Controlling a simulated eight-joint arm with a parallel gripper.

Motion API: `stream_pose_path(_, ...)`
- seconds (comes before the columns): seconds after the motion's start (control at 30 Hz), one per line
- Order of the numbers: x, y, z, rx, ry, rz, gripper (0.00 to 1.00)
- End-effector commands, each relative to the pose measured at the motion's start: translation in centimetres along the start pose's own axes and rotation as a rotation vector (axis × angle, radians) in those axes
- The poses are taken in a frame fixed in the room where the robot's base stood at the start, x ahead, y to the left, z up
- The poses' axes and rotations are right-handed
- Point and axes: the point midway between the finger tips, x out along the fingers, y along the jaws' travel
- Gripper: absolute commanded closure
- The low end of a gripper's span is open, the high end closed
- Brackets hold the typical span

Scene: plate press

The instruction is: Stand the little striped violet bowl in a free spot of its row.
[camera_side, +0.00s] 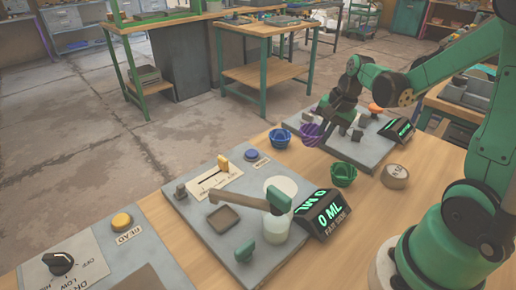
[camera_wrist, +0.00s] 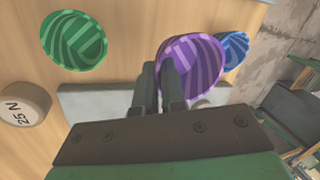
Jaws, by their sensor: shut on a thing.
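The little striped violet bowl (camera_side: 311,133) is in my gripper, between a blue bowl and the press panel in the side view. In the wrist view the violet bowl (camera_wrist: 195,62) is tilted, its striped side facing me. My gripper (camera_side: 324,124) is shut on its rim; the two fingers (camera_wrist: 160,77) show at the bowl's left edge. A striped blue bowl (camera_side: 280,139) stands on the wood, and in the wrist view it (camera_wrist: 235,48) is partly hidden behind the violet one. A striped green bowl (camera_side: 343,175) stands apart nearer the front. I cannot tell the violet bowl's exact height.
A round weight (camera_side: 395,176) marked 25 N in the wrist view stands near the green bowl. A grey panel (camera_side: 372,155) with a display (camera_side: 397,129) and orange knob (camera_side: 376,108) lies beyond. A dispenser panel (camera_side: 190,215) lies at front left. Bare wood (camera_side: 310,160) lies between the blue and green bowls.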

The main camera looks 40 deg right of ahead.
Motion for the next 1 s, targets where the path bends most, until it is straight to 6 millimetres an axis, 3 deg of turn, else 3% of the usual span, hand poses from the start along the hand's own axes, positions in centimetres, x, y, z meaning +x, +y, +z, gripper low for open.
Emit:
stream_pose_path(0.5, 5.1, 1.4, -0.1, -0.001, 0.000, 0.000, 1.00)
stream_pose_path(0.97, 5.8, 1.6, -0.1, -0.001, 0.000, 0.000, 1.00)
stream_pose_path(1.0, 5.8, 1.6, -0.1, -0.001, 0.000, 0.000, 0.86)
